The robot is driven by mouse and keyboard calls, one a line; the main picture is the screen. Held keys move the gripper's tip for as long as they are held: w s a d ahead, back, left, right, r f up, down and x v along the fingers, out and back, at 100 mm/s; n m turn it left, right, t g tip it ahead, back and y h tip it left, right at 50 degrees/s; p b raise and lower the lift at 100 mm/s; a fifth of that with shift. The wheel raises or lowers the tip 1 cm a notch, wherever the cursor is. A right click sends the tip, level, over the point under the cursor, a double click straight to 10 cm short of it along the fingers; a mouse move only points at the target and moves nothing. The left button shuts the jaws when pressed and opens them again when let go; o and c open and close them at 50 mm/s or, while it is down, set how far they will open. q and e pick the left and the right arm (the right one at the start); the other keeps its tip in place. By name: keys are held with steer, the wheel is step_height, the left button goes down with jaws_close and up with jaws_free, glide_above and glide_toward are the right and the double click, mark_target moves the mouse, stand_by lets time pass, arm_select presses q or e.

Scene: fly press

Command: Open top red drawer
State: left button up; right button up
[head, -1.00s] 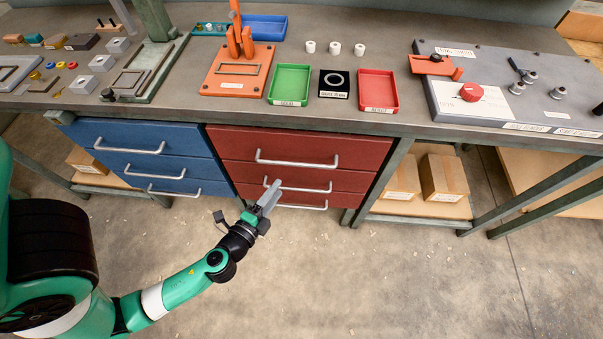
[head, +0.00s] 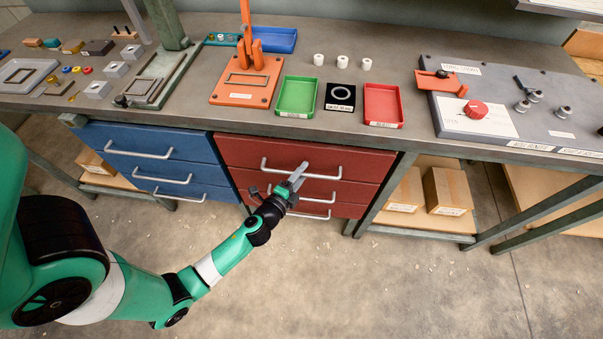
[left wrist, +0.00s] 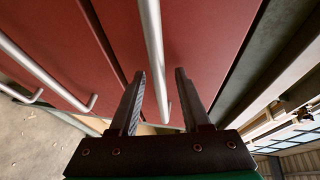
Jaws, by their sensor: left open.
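The top red drawer (head: 240,150) is shut, flush with the red drawers below it. Its silver bar handle (head: 326,177) runs across its front. My left gripper (head: 299,172) is open and in front of this handle in the head view. In the left wrist view, the handle (left wrist: 154,45) passes between the two open fingers of my left gripper (left wrist: 160,74) and its bent end shows low between them. I cannot tell whether either finger touches the bar. My right gripper is in neither view.
Two lower red drawers with silver handles sit below, and blue drawers (head: 140,139) stand to the left. The bench top (head: 215,107) overhangs and holds a green tray (head: 296,96) and a red tray (head: 383,104). The floor (head: 330,270) in front is clear.

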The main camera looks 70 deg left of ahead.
arm_select(q)
steer(key=shift+c, duration=0.3)
jaws_close()
stand_by(1.1)
